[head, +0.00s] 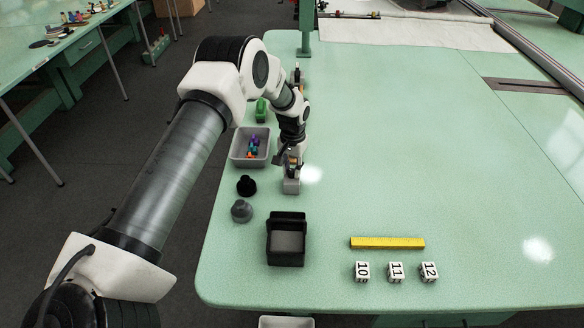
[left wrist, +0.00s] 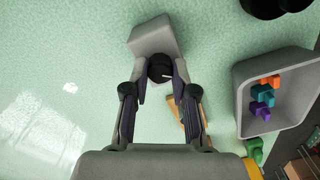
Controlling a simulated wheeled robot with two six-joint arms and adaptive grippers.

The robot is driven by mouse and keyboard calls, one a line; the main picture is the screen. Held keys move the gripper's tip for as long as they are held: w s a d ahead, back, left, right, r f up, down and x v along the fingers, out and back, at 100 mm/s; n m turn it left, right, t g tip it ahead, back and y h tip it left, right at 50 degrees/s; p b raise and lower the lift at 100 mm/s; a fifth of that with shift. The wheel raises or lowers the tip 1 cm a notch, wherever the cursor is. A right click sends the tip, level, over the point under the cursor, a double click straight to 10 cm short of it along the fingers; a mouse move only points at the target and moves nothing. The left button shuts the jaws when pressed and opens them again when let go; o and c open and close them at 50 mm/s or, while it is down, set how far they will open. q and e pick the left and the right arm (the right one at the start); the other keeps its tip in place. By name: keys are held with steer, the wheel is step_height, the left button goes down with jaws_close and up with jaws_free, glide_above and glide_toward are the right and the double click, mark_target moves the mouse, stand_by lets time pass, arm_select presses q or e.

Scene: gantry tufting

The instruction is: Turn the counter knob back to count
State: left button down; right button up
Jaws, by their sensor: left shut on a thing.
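The counter (head: 291,187) is a small light grey box on the green table, near its left side. It also shows in the left wrist view (left wrist: 152,36). Its round black knob (left wrist: 158,67) has a pale mark and faces my gripper. My left gripper (left wrist: 160,74) has a finger on each side of the knob and is shut on it. In the head view the left gripper (head: 292,163) is just behind the counter and partly hides it, and the knob cannot be made out there. My right gripper is in neither view.
A grey tray (head: 235,152) of coloured pieces stands left of the gripper. Black (head: 246,186) and grey (head: 241,211) rounded objects and a black bin (head: 286,258) are nearer. A yellow bar (head: 387,243) and numbered white cubes (head: 396,272) lie right. The table's middle is clear.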

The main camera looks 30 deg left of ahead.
mark_target(293, 171)
arm_select(q)
steer(key=n, duration=0.6)
steer(key=shift+s+f+n+p, duration=0.2)
steer(key=shift+n+p, duration=0.1)
stand_by(0.4)
steer(key=c, duration=0.9)
jaws_free()
steer(key=shift+c, duration=0.2)
steer(key=shift+w, duration=0.15)
steer(key=shift+r, duration=0.15)
steer(key=shift+r, duration=0.35)
step_height(293, 171, up, 11)
steer(key=shift+w+d, duration=0.1)
